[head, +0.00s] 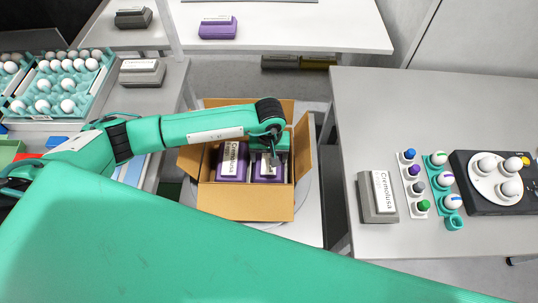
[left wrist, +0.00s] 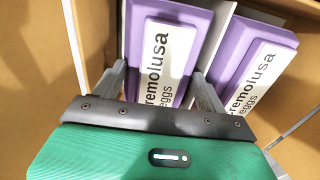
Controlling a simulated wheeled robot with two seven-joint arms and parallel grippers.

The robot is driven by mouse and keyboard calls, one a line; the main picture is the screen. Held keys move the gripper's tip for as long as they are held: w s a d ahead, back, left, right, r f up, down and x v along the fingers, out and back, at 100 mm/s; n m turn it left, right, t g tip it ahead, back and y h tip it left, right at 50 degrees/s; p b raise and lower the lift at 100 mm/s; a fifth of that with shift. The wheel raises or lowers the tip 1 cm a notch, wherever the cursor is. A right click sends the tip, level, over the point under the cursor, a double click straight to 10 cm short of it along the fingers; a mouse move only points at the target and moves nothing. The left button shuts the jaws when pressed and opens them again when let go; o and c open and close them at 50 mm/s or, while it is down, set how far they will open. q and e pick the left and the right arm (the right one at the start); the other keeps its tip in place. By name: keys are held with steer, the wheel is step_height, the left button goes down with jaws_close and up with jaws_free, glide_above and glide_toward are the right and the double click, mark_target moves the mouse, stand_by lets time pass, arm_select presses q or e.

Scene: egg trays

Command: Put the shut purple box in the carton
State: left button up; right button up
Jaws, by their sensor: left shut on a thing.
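The open brown carton (head: 245,204) stands in the middle of the head view with its flaps spread. Two shut purple boxes with white labels are inside, side by side: a left purple box (head: 232,161) and a right purple box (head: 268,174). My left gripper (head: 271,157) reaches down into the carton at the right box. In the left wrist view its fingers stand on both sides of the held purple box (left wrist: 163,58). The other purple box (left wrist: 247,70) is beside it, right of the fingers. The undersides of the boxes are hidden. My right gripper is out of view.
The right table (head: 440,110) holds a grey box (head: 378,196), small egg holders and a dark device (head: 497,180). A teal egg tray (head: 85,93) is at left. Another purple box (head: 218,28) lies on the far white table. The carton's walls stand close around my gripper.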

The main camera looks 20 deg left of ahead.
arm_select(q)
steer(key=shift+f, duration=0.15)
steer(key=o, duration=1)
step_height(320, 180, up, 14)
steer(key=b, duration=0.3)
steer(key=shift+b, duration=0.3)
steer(key=shift+f, duration=0.1)
